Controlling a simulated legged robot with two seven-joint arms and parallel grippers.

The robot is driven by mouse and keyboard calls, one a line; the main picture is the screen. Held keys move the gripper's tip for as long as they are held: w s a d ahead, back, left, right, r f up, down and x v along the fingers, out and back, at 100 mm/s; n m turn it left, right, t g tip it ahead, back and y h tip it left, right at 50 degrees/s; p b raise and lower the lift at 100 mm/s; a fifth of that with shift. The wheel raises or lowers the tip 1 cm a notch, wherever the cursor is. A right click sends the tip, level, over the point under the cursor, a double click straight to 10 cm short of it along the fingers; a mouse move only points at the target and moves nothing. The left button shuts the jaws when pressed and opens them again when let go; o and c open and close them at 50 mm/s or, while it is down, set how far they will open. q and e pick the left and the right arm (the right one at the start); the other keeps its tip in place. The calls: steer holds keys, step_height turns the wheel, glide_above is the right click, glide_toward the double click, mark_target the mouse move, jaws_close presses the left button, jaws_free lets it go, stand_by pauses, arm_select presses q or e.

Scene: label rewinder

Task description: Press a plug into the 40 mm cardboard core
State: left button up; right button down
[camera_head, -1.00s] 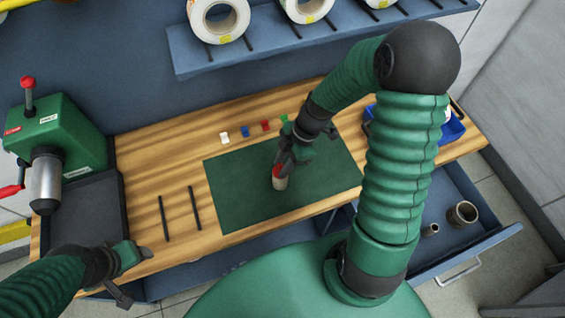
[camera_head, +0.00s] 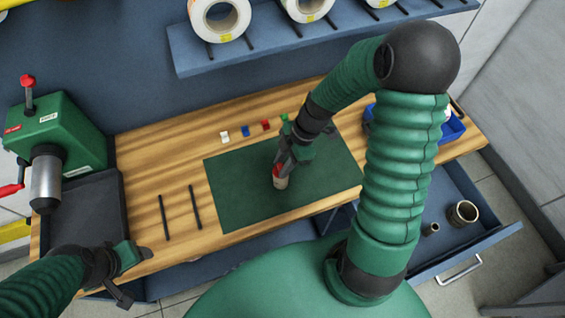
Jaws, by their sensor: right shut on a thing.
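A small cardboard core (camera_head: 281,184) stands upright on the dark green mat (camera_head: 235,198), near the mat's middle. A red plug (camera_head: 277,170) shows at the top of the core. My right gripper (camera_head: 280,164) points down over them and is shut on the red plug; its fingers partly hide the plug, so I cannot tell how deep it sits in the core. My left gripper (camera_head: 133,275) is at the bench's front left edge, away from the core, with its fingers apart and nothing between them.
Small white, blue, red and green pieces (camera_head: 246,131) line the mat's back edge. Two black rods (camera_head: 180,213) lie left of the mat. A green machine (camera_head: 58,135) stands at far left. An open drawer (camera_head: 460,240) holds metal rings. Label rolls (camera_head: 220,20) sit on a shelf.

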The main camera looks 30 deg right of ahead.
stand_by(0.4)
steer(key=c, duration=1)
jaws_free()
steer(key=shift+c, duration=0.2)
steer(key=v, duration=1.7)
steer(key=s+a+f+m+t+h, duration=0.1)
steer(key=a+f+m+h, duration=0.3)
steer(key=a+f+m, duration=0.5)
steer(key=s+a+m, duration=0.1)
steer(key=a+m, duration=0.1)
steer(key=m, duration=0.4)
steer(key=shift+s+a+f, duration=0.3)
steer(key=shift+a, duration=0.05)
